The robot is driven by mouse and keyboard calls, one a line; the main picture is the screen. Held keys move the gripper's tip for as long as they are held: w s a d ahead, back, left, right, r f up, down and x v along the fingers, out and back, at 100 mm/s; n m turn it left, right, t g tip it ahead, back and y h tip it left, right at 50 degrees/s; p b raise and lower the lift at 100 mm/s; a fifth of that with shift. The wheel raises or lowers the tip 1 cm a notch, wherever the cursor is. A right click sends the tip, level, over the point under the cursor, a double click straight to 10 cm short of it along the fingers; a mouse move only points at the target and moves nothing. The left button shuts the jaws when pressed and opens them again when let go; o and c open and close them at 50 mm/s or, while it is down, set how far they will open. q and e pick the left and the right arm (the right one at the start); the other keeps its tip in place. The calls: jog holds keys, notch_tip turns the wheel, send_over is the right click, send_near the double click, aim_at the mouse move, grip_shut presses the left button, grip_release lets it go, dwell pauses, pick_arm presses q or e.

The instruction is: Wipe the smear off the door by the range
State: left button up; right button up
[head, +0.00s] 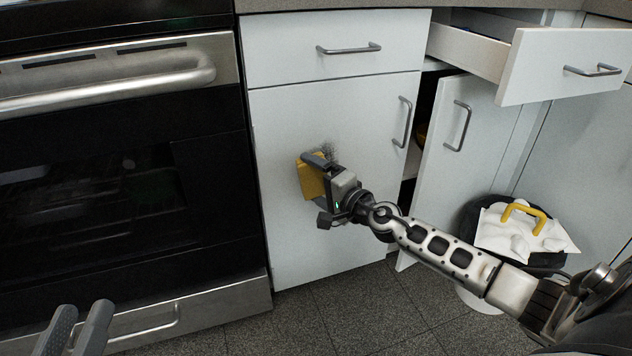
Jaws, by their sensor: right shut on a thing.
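The white cabinet door (290,235) beside the range (120,190) is closed. A faint grey smear (326,148) shows on it, just above my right gripper; part of it may be hidden behind the gripper. My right gripper (322,187) is shut on a yellow sponge (311,177), which is at the door's face, left of the gripper. I cannot tell for sure whether the sponge presses on the door. My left gripper (77,328) is at the lower left, in front of the range, with its two fingers apart and nothing seen between them.
A drawer (548,68) at the upper right is pulled out, and the cabinet door (458,140) below it stands ajar. A dark bin (476,215) with a white, yellow-handled item (500,235) on top stands at the right. The dark floor (350,315) is clear below the door.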

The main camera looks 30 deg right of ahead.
jog(key=shift+w+d, duration=0.2)
jog(key=shift+w, duration=0.6)
